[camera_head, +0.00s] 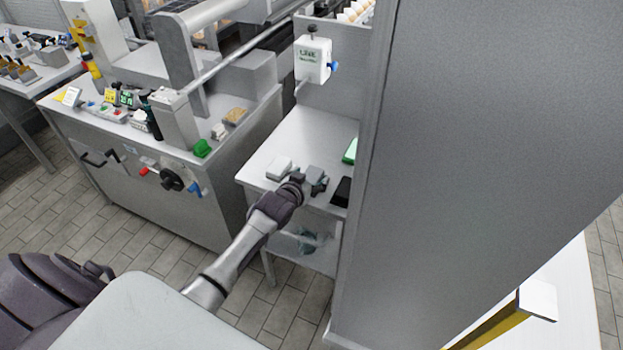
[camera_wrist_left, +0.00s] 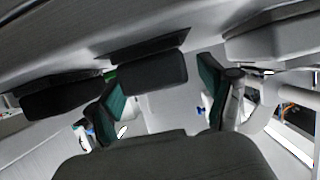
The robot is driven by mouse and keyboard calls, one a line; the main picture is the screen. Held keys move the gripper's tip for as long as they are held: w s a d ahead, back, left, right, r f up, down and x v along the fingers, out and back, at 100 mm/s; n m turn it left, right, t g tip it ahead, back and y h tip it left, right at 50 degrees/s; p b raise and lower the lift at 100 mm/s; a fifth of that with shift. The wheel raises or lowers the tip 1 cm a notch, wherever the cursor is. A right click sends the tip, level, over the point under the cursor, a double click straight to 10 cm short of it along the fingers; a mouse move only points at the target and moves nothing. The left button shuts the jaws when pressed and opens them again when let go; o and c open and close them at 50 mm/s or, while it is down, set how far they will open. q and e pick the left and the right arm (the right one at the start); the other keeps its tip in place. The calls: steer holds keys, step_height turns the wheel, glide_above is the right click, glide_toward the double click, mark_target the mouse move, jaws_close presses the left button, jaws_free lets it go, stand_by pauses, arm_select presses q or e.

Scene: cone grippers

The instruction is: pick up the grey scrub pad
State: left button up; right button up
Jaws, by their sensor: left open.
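The grey scrub pad (camera_head: 316,173) lies on the pale worktop near its front edge, partly hidden by my left gripper (camera_head: 307,183). In the left wrist view, a dark grey block (camera_wrist_left: 152,72) that looks like the pad shows between the teal-lined fingers of the left gripper (camera_wrist_left: 160,88). The fingers are apart, one on each side of it. I cannot tell whether either finger touches it. My right gripper does not show.
A pale block (camera_head: 279,167) lies left of the pad. A black flat item (camera_head: 341,190) and a green item (camera_head: 350,151) lie to its right. A large grey panel (camera_head: 470,150) stands close on the right. A white box (camera_head: 313,59) is mounted above the worktop (camera_head: 300,135).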

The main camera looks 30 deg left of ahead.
arm_select(q)
steer(key=c, duration=0.9)
steer(key=shift+c, duration=0.2)
